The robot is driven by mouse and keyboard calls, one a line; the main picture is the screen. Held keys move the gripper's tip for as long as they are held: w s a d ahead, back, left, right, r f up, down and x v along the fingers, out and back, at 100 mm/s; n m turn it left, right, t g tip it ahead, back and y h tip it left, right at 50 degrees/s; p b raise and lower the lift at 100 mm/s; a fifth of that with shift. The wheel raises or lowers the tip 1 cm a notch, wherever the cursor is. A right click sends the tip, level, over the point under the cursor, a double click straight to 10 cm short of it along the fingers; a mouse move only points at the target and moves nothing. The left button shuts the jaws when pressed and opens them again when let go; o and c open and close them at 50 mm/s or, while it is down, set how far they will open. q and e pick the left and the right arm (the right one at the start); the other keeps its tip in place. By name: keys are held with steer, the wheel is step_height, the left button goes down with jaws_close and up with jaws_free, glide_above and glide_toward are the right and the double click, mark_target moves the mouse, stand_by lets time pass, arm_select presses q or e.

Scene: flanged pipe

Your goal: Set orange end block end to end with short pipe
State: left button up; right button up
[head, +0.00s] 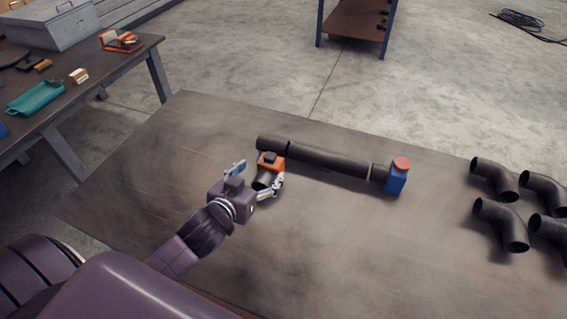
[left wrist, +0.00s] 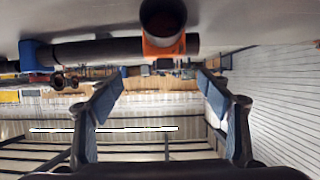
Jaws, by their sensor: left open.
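My right gripper is not in view.
A blue block (head: 396,180) with a red-orange top stands at the run's right end. Several dark pipe elbows (head: 500,224) lie at the right. A side table (head: 100,80) holds a teal tray (head: 36,98) and a grey case. The table's front middle is clear.

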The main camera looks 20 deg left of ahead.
mark_target(268, 162)
arm_select(q)
steer(key=shift+w+a+f, duration=0.2)
steer(key=shift+w, duration=0.3)
steer(key=shift+w+a+f, duration=0.15)
steer(key=shift+w, duration=0.35)
steer(key=shift+w+a+f+p, duration=0.1)
steer(key=shift+w+f+p, duration=0.1)
steer(key=shift+w+p, duration=0.2)
steer(key=shift+w+f, duration=0.2)
steer(key=shift+w, duration=0.2)
steer(key=p+x, duration=0.1)
steer(key=x, duration=0.2)
steer(key=shift+s+f, duration=0.1)
steer(key=shift+f, duration=0.1)
steer(key=shift+w+f, duration=0.3)
steer(key=shift+w, duration=0.2)
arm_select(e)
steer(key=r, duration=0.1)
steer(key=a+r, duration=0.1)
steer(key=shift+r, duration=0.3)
arm_select(q)
steer(key=shift+s, duration=0.1)
steer(key=shift+c, duration=0.3)
